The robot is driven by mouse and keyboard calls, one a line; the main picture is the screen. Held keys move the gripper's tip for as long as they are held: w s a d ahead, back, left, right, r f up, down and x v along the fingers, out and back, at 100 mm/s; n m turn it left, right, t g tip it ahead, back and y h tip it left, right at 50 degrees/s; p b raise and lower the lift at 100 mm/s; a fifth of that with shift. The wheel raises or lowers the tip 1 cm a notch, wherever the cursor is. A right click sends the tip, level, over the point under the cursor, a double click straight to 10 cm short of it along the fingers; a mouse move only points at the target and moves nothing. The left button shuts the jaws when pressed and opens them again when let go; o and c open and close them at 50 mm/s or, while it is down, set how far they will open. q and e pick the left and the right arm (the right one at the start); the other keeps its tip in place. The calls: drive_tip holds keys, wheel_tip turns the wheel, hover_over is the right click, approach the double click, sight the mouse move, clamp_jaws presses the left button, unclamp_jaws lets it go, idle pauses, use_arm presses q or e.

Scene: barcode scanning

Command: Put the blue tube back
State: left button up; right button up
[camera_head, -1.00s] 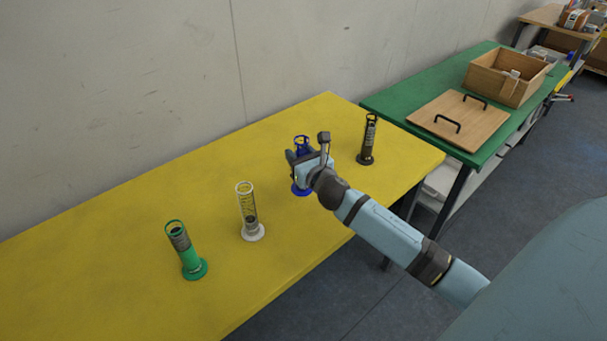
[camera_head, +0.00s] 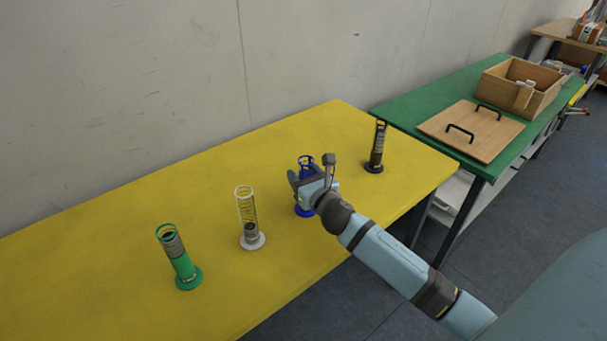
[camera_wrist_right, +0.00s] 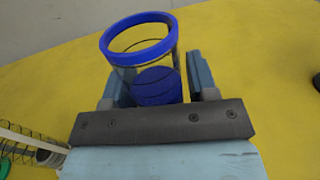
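The blue tube (camera_head: 306,160) stands upright on the yellow table (camera_head: 120,220), in line between the white tube and the black tube. My right gripper (camera_head: 302,181) is around its upper part and hides its middle in the head view. In the right wrist view the tube's blue rim and clear wall (camera_wrist_right: 140,45) are between my two fingers (camera_wrist_right: 158,85). A narrow gap shows beside the right-hand finger, and the fingers look open. My left gripper is not in view.
The white tube (camera_head: 246,212) and green tube (camera_head: 175,252) stand to the left, the black tube (camera_head: 377,148) to the right. A green table (camera_head: 405,108) behind holds a wooden lid (camera_head: 470,130) and an open wooden box (camera_head: 525,90). The wall runs along the back.

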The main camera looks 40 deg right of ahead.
drive_tip(key=shift+o, duration=0.6)
drive_tip(key=shift+r, duration=0.15)
drive_tip(key=shift+s, duration=0.2)
drive_tip(key=s+a, duration=0.1)
drive_tip(key=s, duration=1)
drive_tip(key=shift+s+a, duration=0.2)
drive_tip(key=shift+s, duration=0.1)
drive_tip(key=shift+s, duration=0.1)
